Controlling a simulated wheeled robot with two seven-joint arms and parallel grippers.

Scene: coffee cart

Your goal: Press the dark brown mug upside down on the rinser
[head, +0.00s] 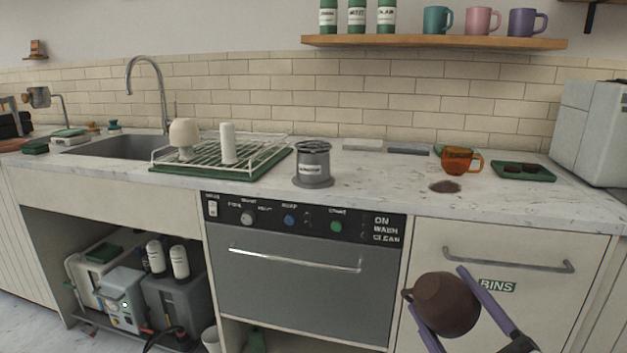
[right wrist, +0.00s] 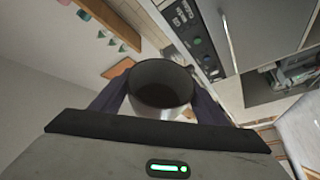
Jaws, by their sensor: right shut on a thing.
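The dark brown mug (head: 446,305) is held in the air in front of the bins drawer, at the lower right of the head view. My right gripper (head: 438,290) is shut on it, with a purple finger on each side. The mug is tilted, its handle pointing left. In the right wrist view, the mug (right wrist: 160,88) sits between the fingers and its dark open mouth shows. A grey cylinder with a white label, which looks like the rinser (head: 313,164), stands on the counter, up and left of the mug and well apart from it. My left gripper is not in view.
The marble counter (head: 385,180) is clear just right of the rinser. A green drying rack (head: 262,165) stands left of it. An orange mug (head: 457,160), a dark spill (head: 444,187) and a green tray (head: 523,171) lie to the right. The bins drawer handle (head: 510,262) juts out near my gripper.

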